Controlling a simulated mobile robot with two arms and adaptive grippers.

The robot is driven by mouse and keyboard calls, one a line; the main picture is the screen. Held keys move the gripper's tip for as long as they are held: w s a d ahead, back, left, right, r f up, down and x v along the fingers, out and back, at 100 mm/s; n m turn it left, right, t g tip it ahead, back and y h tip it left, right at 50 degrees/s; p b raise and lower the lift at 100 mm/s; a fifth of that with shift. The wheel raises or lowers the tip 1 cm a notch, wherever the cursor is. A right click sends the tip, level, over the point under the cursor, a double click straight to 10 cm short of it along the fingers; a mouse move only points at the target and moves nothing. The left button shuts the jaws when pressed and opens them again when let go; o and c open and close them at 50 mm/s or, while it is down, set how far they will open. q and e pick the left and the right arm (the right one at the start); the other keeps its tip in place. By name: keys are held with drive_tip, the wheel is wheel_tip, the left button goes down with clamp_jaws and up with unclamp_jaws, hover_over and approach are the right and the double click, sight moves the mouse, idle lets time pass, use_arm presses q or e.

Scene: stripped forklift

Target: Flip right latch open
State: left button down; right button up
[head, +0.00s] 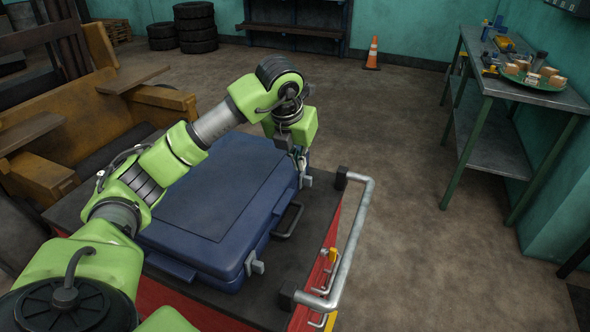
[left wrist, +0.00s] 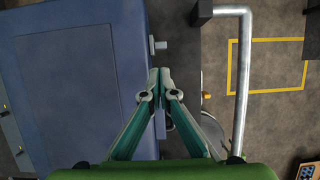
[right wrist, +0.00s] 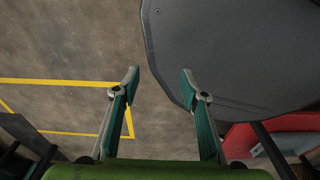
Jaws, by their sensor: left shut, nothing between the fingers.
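A closed dark blue case (head: 215,200) lies on a cart, its handle (head: 289,220) facing right. A grey latch (head: 305,179) is at the far end of its handle side, and another grey latch (head: 255,264) is at the near end. My left gripper (head: 300,158) is shut and empty, pointing down beside the far latch. In the left wrist view the shut fingertips (left wrist: 160,73) are just below a grey latch (left wrist: 158,45) that sticks out from the case edge; I cannot tell whether they touch. My right gripper (right wrist: 160,77) is open and empty, only in the right wrist view.
The red cart has a dark top (head: 322,205) and a metal rail (head: 355,235) along its right side. A workbench (head: 500,80) stands at the right, and an orange cone (head: 372,54) behind. The floor between cart and bench is clear.

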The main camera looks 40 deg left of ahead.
sight(304, 174)
use_arm(q)
drive_tip(key=x, duration=0.2)
drive_tip(key=p+x, duration=0.1)
drive_tip(key=x, duration=0.2)
drive_tip(key=p+x, duration=0.1)
drive_tip(key=x, duration=0.2)
drive_tip(key=shift+s+d+f, duration=0.1)
drive_tip(key=shift+s+d, duration=0.05)
drive_tip(key=shift+d, duration=0.2)
drive_tip(key=shift+f, duration=0.4)
use_arm(e)
drive_tip(key=d+r, duration=0.1)
drive_tip(key=s+d, duration=0.1)
drive_tip(key=d, duration=0.1)
drive_tip(key=shift+s+r, duration=0.2)
drive_tip(key=shift+r, duration=0.15)
use_arm(q)
drive_tip(key=shift+w, duration=0.2)
